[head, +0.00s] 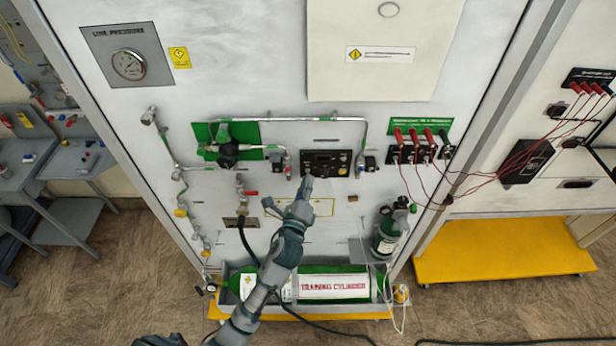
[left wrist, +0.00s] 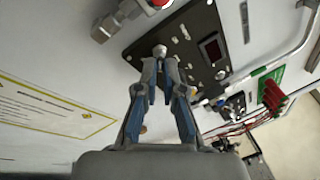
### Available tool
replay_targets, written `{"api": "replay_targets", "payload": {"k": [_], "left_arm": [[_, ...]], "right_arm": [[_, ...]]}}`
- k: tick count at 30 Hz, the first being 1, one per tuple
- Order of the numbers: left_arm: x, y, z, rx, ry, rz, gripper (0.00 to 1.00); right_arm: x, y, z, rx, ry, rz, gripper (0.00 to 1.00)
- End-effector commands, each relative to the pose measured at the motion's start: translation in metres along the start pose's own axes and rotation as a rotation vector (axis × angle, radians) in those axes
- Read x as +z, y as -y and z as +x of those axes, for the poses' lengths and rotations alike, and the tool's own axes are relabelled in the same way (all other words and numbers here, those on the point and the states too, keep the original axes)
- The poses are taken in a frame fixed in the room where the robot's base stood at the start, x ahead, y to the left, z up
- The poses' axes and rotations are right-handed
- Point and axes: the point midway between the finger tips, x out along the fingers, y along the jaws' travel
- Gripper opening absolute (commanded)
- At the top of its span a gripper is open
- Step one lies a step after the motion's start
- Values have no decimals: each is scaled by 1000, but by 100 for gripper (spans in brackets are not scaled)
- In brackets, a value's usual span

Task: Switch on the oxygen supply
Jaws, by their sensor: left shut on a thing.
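The black control panel (head: 335,157) is at the middle of the white wall board. In the left wrist view the panel (left wrist: 190,60) shows small switches and a dark red display window (left wrist: 211,47). My left gripper (head: 306,179) reaches up to the panel's lower left corner. In the left wrist view its fingers (left wrist: 164,62) are closed together on a small silver knob (left wrist: 159,50) at the panel's edge. The fingertips hide part of the knob. A green training cylinder (head: 290,268) lies at the foot of the board. My right gripper is not in view.
A pressure gauge (head: 129,65) is at upper left. Pipes and a valve on a green plate (head: 226,150) are left of the panel. Red plugs with cables (head: 414,136) are to its right. A small green bottle (head: 388,235) stands at lower right.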

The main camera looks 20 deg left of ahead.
Motion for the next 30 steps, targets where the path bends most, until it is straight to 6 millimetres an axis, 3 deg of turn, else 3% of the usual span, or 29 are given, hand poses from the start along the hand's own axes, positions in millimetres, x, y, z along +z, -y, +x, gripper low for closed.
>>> {"api": "replay_targets", "payload": {"k": [1, 5, 18, 30], "left_arm": [[8, 8, 1, 26, -15, -4, 0], [10, 11, 2, 111, -76, -32, 0], [18, 19, 6, 408, -280, -128, 0], [22, 22, 9, 560, -383, -177, 0]], "right_arm": [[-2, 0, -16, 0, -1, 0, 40], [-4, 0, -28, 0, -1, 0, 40], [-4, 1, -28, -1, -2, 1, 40], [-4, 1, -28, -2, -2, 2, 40]]}}
